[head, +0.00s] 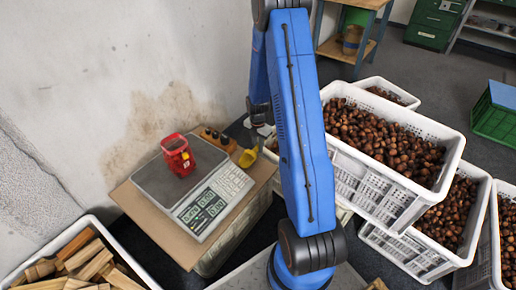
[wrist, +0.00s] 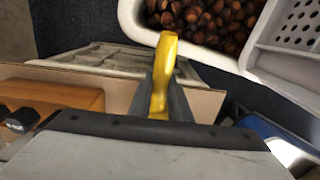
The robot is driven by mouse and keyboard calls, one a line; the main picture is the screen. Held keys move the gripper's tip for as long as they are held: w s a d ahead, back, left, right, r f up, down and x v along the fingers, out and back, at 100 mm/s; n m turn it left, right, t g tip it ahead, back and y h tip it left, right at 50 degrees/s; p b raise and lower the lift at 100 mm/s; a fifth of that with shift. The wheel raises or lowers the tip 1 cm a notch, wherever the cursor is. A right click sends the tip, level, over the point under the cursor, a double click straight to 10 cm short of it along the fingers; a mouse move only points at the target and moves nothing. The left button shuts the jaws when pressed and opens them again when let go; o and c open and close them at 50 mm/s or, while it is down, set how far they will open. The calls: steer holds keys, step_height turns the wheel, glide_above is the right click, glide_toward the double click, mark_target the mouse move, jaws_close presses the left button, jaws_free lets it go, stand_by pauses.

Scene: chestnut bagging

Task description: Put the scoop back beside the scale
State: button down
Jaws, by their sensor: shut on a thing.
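A yellow scoop (head: 247,158) shows in the head view at the right end of the scale's stand, just left of my arm. In the wrist view its yellow handle (wrist: 164,66) stands between the dark fingers of my gripper (wrist: 163,100), which is shut on it. My blue arm hides part of the gripper and scoop in the head view. I cannot tell whether the scoop touches the stand. The grey scale (head: 208,210) with its keypad and display lies on the brown-topped stand (head: 160,222). A red container (head: 178,156) sits on the scale's plate.
A wooden block with dark knobs (head: 216,139) lies behind the scale; it also shows in the wrist view (wrist: 60,95). White crates of chestnuts (head: 440,150) stand to the right. A crate of wood pieces (head: 85,262) is at the lower left. The wall is close behind the stand.

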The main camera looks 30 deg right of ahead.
steer(key=shift+f, duration=0.35)
steer(key=shift+f, duration=0.1)
steer(key=c, duration=1.7)
jaws_free()
steer(key=shift+o, duration=0.2)
steer(key=s+a+r+m, duration=0.2)
steer(key=r, duration=0.6)
steer(key=s+a+r+m+t, duration=0.1)
steer(key=a+r, duration=0.2)
steer(key=r, duration=0.5)
steer(key=s+a+r+m, duration=0.2)
steer(key=r, duration=0.7)
steer(key=s+a+r+m+t, duration=0.1)
steer(key=s+a+r+m, duration=0.4)
steer(key=s+r, duration=0.25)
steer(key=s+a+r+m+t, duration=0.1)
steer(key=s+a+r+m, duration=0.55)
steer(key=s, duration=0.25)
steer(key=s+a+r+m+t, duration=0.1)
steer(key=s+m, duration=0.4)
steer(key=s, duration=0.6)
steer(key=shift+s+a+r+t, duration=0.25)
steer(key=shift+a+r+t, duration=0.25)
steer(key=shift+a, duration=0.4)
